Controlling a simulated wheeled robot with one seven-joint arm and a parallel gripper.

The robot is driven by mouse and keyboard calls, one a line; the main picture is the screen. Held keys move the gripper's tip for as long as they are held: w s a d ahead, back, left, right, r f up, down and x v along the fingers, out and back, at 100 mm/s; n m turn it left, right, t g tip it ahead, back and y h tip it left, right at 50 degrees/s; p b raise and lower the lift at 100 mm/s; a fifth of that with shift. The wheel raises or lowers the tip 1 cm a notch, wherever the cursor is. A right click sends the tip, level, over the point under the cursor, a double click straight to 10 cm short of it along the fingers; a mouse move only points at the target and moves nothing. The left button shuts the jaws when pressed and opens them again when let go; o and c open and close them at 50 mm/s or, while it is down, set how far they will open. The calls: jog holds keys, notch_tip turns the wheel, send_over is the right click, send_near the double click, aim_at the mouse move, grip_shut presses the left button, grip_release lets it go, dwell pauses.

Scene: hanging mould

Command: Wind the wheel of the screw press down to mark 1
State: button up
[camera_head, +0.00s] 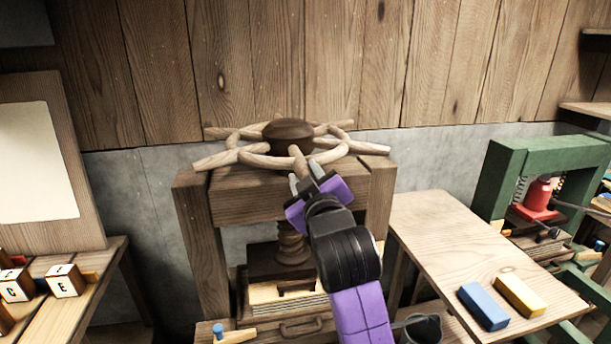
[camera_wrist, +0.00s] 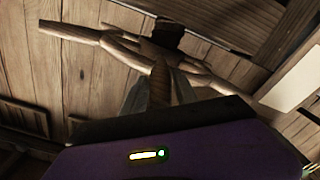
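The screw press has a wooden frame (camera_head: 190,240) and a wooden wheel (camera_head: 255,160) on top, with a dark hub (camera_head: 288,133) and several handle ends sticking out. In the head view my gripper (camera_head: 305,177) is at the front of the wheel, with one grey finger on each side of the front handle. In the wrist view the handle (camera_wrist: 160,85) lies between the two fingers, which appear to touch it. The wooden screw (camera_head: 291,243) runs down to a dark pressing block (camera_head: 265,262), partly hidden by my arm. I cannot make out mark 1.
A light stack (camera_head: 262,293) lies under the block. A side table (camera_head: 440,230) at right holds a blue block (camera_head: 483,306) and a yellow block (camera_head: 520,295). A green press (camera_head: 490,180) stands beyond it. Lettered cubes (camera_head: 65,281) are at left. A plank wall (camera_head: 330,60) is behind.

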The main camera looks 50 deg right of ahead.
grip_shut()
dwell(1.1)
